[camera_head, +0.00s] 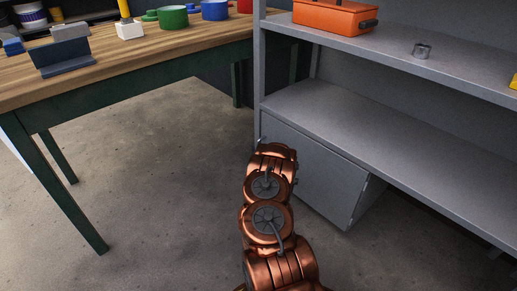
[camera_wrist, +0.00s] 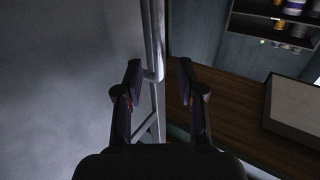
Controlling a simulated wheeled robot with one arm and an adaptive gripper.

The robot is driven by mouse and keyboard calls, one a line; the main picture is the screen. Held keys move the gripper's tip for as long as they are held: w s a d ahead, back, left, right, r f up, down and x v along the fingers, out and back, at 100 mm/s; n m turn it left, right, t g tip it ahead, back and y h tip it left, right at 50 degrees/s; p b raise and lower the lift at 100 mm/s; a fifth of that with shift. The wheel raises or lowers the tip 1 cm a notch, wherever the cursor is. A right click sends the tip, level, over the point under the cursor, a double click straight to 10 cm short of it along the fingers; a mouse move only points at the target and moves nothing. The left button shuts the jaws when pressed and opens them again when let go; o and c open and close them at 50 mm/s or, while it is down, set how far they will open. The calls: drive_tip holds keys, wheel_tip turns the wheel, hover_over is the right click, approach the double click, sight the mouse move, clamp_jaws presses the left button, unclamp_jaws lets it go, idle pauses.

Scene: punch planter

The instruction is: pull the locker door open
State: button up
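The locker is the grey metal box (camera_head: 312,172) below the shelf unit in the head view; its front looks closed, but my arm covers its left part. In the wrist view a large plain grey panel (camera_wrist: 60,80), apparently the door, fills the left side. A thin vertical grey bar (camera_wrist: 157,45), apparently the handle, runs along the panel's right edge and bends near its lower end. My gripper (camera_wrist: 159,75) is open, one finger on each side of the bar's lower part. I cannot tell whether either finger touches it. The gripper is hidden behind my arm in the head view.
A grey shelf unit (camera_head: 385,125) stands above the locker, with an orange toolbox (camera_head: 335,17) on it. A wooden workbench (camera_head: 120,60) with coloured containers is at the left. The concrete floor (camera_head: 165,150) between them is clear.

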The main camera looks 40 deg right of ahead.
drive_tip(key=shift+b+x, duration=0.7)
drive_tip(key=shift+x, duration=1.25)
clamp_jaws()
